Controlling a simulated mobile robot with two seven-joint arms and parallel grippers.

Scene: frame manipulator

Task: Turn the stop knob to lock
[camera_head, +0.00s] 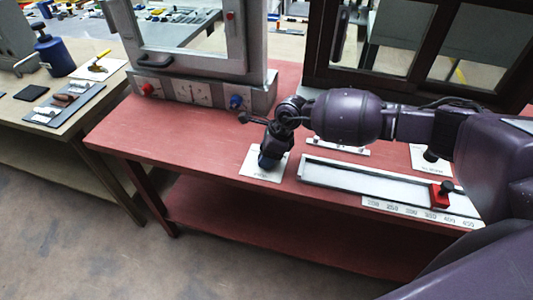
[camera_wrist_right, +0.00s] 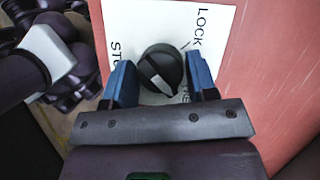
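The stop knob (camera_wrist_right: 160,68) is round and black with a pale wedge-shaped mark. It sits on a white label sheet (camera_wrist_right: 150,22) that reads LOCK on the right and partly STO on the left, the rest covered. In the right wrist view my right gripper (camera_wrist_right: 162,75) has its blue fingers apart, one on each side of the knob. The fingers are close to it; firm contact cannot be made out. In the head view my right gripper (camera_head: 270,158) points down over the sheet (camera_head: 250,170) and hides the knob. My left gripper is not in view.
The sheet lies on a red table (camera_head: 200,140). Right of it is a long tray (camera_head: 330,172) with a red block (camera_head: 440,193). Behind stand a grey frame panel (camera_head: 190,88) with red and blue knobs and a dark window frame (camera_head: 400,82). The table's left part is clear.

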